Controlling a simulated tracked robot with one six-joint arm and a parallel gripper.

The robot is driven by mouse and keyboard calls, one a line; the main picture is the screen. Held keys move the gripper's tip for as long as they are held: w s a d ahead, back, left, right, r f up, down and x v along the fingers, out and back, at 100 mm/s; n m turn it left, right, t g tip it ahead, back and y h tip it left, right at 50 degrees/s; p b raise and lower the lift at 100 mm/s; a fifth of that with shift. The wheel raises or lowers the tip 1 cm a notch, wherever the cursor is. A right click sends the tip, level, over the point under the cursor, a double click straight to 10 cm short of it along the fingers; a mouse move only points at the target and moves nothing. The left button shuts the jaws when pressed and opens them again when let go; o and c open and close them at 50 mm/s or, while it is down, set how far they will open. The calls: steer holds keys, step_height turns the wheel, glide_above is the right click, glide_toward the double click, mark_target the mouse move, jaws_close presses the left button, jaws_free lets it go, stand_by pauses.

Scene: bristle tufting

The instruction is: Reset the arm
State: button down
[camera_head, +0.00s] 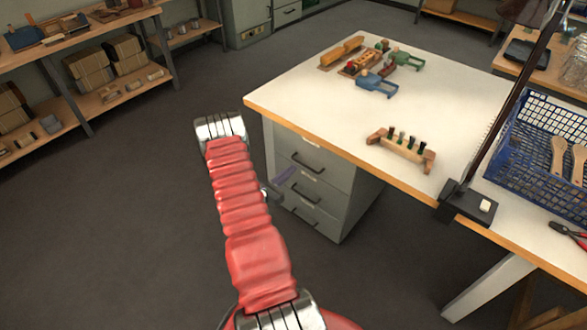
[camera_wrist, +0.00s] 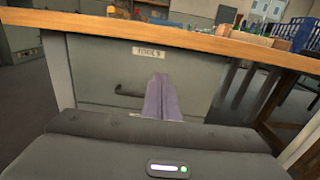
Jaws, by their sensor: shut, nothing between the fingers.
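My arm shows in the head view as a red ribbed sleeve with silver metal joints, reaching up from the bottom over the floor left of the workbench (camera_head: 380,140). Part of the drawer handle is hidden behind the fingers.
The bench carries a wooden block with several tufts (camera_head: 402,148), blue and green tools (camera_head: 376,84), a blue basket (camera_head: 535,140) and a dark stand (camera_head: 465,204). Shelves (camera_head: 110,85) stand at the left. The floor (camera_head: 90,220) between is clear.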

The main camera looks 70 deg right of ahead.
stand_by(0.7)
steer(key=s+a+f+m+g+y, duration=0.3)
steer(key=s+a+f, duration=0.1)
steer(key=s, duration=0.3)
steer(key=s+a+r+m+g+y, duration=0.3)
steer(key=a+r+m+y, duration=0.1)
steer(key=a, duration=0.2)
steer(key=w+a+r+m+t+y, duration=0.3)
steer(key=w+a+r, duration=0.2)
steer(key=a+r, duration=0.45)
steer(key=w+a+r+m+t+y, duration=0.2)
steer(key=w+a+r+m+t, duration=0.25)
steer(key=a, duration=0.85)
steer(key=w+a+r+m+t+y, duration=0.25)
steer(key=w+a+r, duration=0.35)
steer(key=a+r, duration=0.45)
steer(key=a+r+n+t+y, duration=0.2)
steer(key=a+r+t, duration=0.5)
steer(key=a+r, duration=0.7)
steer(key=shift+s+a+n, duration=0.3)
steer(key=shift+a, duration=0.45)
